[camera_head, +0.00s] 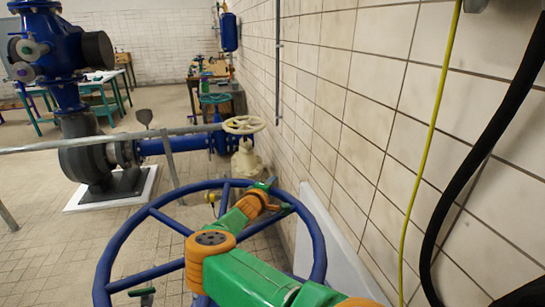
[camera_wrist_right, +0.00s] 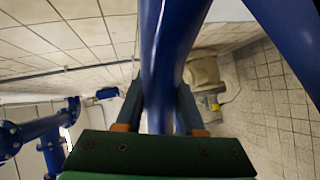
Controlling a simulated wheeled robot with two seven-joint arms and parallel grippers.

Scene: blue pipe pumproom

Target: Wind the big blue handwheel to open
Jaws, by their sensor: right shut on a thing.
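The big blue handwheel (camera_head: 170,222) fills the lower middle of the head view, with its rim and several spokes showing. My green and orange right arm reaches across it and hides part of the wheel and its hub. My right gripper (camera_head: 272,190) is at the far right part of the rim and is shut on it. In the right wrist view a blue bar of the handwheel (camera_wrist_right: 165,50) runs between the two dark fingers of my right gripper (camera_wrist_right: 159,95). A small dark green piece at the lower left of the wheel may be my left gripper (camera_head: 143,293); its jaws are unclear.
A tiled wall (camera_head: 340,90) runs close along the right, with a yellow cable (camera_head: 430,140) and a black hose (camera_head: 480,150). A cream handwheel valve (camera_head: 244,150) stands beyond the wheel. A grey rail (camera_head: 90,140) and a blue pump (camera_head: 55,50) are at left.

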